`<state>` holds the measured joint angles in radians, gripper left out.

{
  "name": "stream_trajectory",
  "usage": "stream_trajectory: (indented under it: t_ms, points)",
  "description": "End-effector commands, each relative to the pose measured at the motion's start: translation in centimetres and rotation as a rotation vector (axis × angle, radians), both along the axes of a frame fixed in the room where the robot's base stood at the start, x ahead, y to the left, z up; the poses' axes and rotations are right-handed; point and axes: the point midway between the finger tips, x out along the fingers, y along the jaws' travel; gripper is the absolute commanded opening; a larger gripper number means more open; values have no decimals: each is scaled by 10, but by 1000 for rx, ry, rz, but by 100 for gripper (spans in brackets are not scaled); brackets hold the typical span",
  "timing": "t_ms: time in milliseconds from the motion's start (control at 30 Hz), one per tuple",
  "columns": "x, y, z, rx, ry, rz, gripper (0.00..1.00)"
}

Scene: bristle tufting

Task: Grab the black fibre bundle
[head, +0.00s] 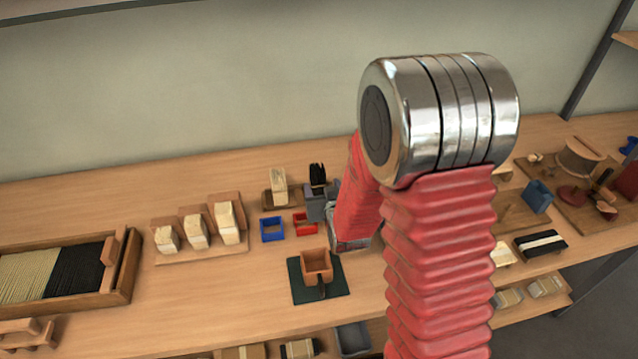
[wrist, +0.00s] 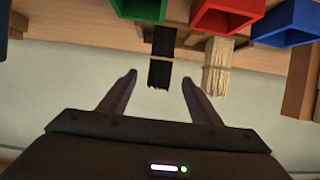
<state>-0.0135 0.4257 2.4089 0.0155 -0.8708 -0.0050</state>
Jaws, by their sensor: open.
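The black fibre bundle (wrist: 160,65) shows in the wrist view with a tan band around it, in front of a wooden holder. In the head view the black bundle (head: 317,174) stands upright beside the cream one. My gripper (wrist: 160,77) is open, with one finger on each side of the black bundle in the picture. No contact shows, and I cannot tell how deep the bundle sits between the fingertips. In the head view my arm hides part of the gripper area.
A cream bundle (wrist: 218,65) hangs close beside the black one in the wrist view. Green (wrist: 140,9), red (wrist: 227,15) and blue (wrist: 288,22) boxes are near it.

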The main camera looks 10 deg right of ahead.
Motion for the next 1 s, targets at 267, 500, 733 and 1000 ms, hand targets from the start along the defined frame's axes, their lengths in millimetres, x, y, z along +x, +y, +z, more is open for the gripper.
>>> stream_trajectory:
  t_ms: [267,500,733,1000]
  points:
    - [28,0,-11,0,-1,0,58]
    - [31,0,-13,0,0,0,58]
    - [33,0,-14,0,0,0,58]
    - [59,0,-25,0,1,-1,58]
